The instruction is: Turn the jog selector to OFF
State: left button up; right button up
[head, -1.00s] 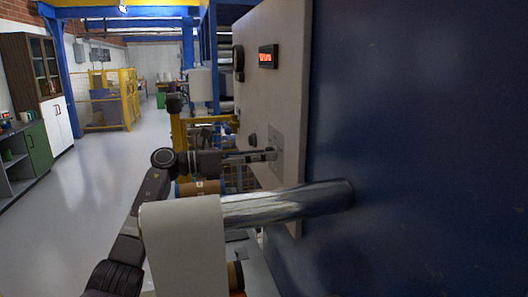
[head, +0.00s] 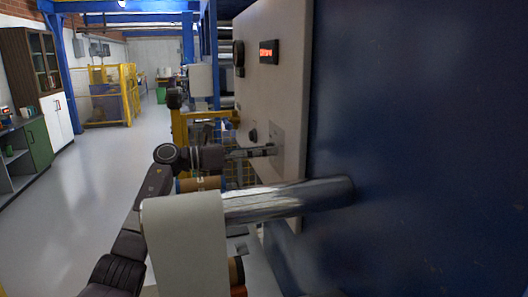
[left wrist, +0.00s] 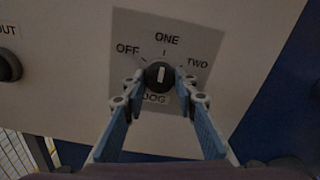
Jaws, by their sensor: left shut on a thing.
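The jog selector (left wrist: 160,76) is a round black knob with a white bar, on a grey plate (left wrist: 185,25) on the pale panel. The plate reads OFF at upper left, ONE at top, TWO at upper right and JOG below. The white bar stands almost upright, in line with ONE. My left gripper (left wrist: 161,82) has its fingertips on both sides of the knob and is shut on it. In the head view the left gripper (head: 268,151) reaches the plate from the left and hides the knob. My right gripper is not in view.
A shiny roller (head: 285,201) with a pale web sheet (head: 185,245) lies below and in front of my left arm. A red display (head: 268,52) is higher on the panel. A blue machine wall (head: 430,150) fills the right. Floor at left is clear.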

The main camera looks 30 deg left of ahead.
pick_arm(q)
jog(key=shift+s+d+r+n+p, duration=0.1)
jog(key=shift+n+p, duration=3.15)
jog(key=shift+n, duration=2.55)
jog(key=o, duration=1.2)
jog(key=shift+c, duration=0.2)
